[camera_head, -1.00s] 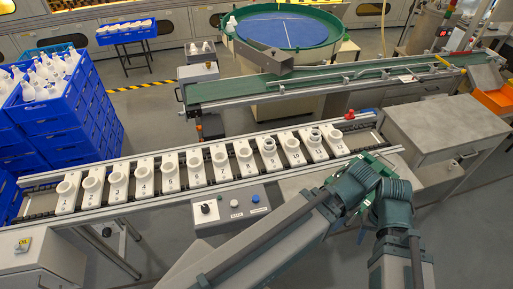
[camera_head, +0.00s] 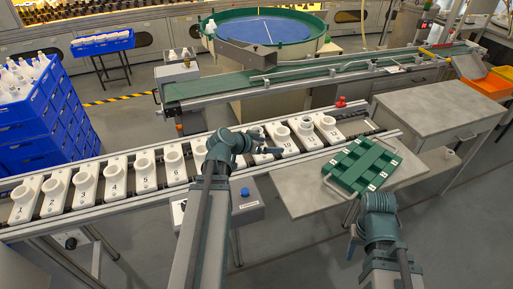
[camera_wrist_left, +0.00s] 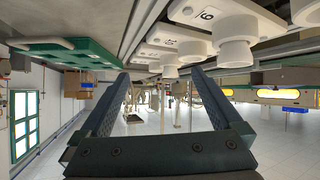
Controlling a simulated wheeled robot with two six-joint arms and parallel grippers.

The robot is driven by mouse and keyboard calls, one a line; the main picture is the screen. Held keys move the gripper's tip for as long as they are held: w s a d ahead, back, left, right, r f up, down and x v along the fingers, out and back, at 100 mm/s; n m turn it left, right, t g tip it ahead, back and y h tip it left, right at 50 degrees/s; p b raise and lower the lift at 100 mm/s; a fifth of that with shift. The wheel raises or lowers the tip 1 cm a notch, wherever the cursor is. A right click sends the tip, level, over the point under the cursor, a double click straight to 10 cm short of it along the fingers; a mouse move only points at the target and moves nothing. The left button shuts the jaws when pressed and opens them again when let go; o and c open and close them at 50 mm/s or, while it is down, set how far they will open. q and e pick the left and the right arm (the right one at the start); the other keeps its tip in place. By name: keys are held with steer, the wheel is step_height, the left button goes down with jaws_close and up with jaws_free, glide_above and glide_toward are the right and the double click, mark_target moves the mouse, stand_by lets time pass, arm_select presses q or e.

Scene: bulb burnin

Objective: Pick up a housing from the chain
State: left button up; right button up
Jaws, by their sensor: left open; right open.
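White housings stand upright in numbered white holders along the chain (camera_head: 8,225); one housing (camera_head: 113,168) is in holder 4. My left gripper (camera_head: 262,146) is over the chain, right of holder 7, and its arm partly hides the holders there. In the left wrist view my left gripper (camera_wrist_left: 160,73) is open, with nothing between its fingers. A housing (camera_wrist_left: 236,52) in a holder marked 9 shows upside down at its upper right, apart from the fingers. My right gripper (camera_head: 353,236) is low at the right, below the green tray, and open; its fingers are partly hidden.
The green divided tray (camera_head: 362,165) lies on a grey shelf (camera_head: 300,205) right of the chain; its compartments look empty. A grey cabinet (camera_head: 440,110) stands behind it. A control box (camera_head: 248,208) sits before the chain. Blue crates (camera_head: 40,125) are stacked at left.

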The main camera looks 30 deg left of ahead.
mark_target(259, 130)
arm_select(q)
steer(key=s+a+n+t+y+b, duration=0.1)
steer(key=a+t+y+b, duration=0.15)
steer(key=a, duration=0.85)
steer(key=b+x, duration=0.1)
steer(key=x, duration=0.2)
steer(key=b+x, duration=0.1)
steer(key=x, duration=0.4)
steer(key=shift+w+d+b, duration=0.3)
steer(key=shift+d+b, duration=0.05)
steer(key=shift+b, duration=0.05)
arm_select(e)
step_height(259, 130, down, 7)
steer(key=shift+r, duration=0.2)
arm_select(q)
steer(key=shift+w, duration=0.1)
steer(key=shift+w+f+b, duration=0.2)
steer(key=shift+b, duration=0.1)
steer(key=b+x, duration=0.2)
steer(key=x, duration=0.2)
steer(key=shift+w+f, duration=0.25)
steer(key=shift+f, duration=0.05)
steer(key=shift+s, duration=0.1)
arm_select(e)
step_height(259, 130, down, 2)
steer(key=shift+f, duration=0.25)
arm_select(q)
steer(key=shift+r, duration=0.1)
steer(key=shift+c, duration=0.2)
steer(key=c, duration=1.4)
